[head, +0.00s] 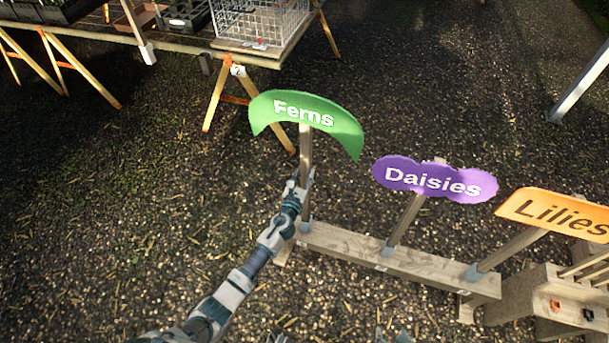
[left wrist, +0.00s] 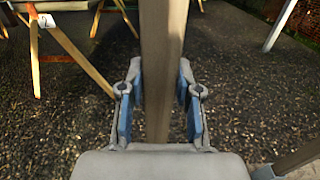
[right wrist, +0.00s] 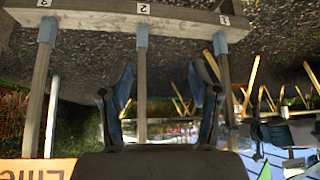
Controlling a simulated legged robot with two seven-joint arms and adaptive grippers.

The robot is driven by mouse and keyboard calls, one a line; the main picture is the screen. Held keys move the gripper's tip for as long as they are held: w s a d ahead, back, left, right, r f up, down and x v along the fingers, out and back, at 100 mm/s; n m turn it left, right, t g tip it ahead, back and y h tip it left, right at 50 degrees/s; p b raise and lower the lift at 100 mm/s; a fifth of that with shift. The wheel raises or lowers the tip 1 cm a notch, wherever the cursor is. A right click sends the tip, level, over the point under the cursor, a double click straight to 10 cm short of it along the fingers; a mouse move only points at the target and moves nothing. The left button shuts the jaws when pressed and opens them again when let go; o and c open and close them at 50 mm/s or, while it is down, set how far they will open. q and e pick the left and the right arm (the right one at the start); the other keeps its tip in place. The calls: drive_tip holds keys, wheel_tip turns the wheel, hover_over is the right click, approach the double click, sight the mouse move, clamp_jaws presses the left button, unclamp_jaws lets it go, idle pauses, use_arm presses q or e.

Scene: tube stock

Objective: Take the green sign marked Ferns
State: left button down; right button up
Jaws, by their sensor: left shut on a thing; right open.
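The green Ferns sign (head: 305,112) stands upright on a post at the left end of a wooden rail (head: 345,243). My left gripper (head: 303,180) is shut on this post, below the green board. In the left wrist view the post (left wrist: 161,60) runs between the two fingers (left wrist: 160,105); the board is out of that view. The post's foot is at a grey socket on the rail. My right gripper (right wrist: 160,105) is open, with a post (right wrist: 142,75) showing beyond its fingers. Its tips show at the head view's bottom edge (head: 392,336).
A wooden crate-like piece (head: 540,300) is at the lower right. A trestle table (head: 180,42) with a wire basket (head: 262,20) stands behind. Gravel between is clear.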

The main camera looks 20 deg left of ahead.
drive_tip(key=s+d+f+g+h+p, duration=0.1)
drive_tip(key=s+g, duration=0.3)
drive_tip(key=s, duration=0.4)
drive_tip(key=shift+d+f+p, duration=0.45)
drive_tip(key=shift+d+p, duration=0.25)
drive_tip(key=shift+d, duration=0.1)
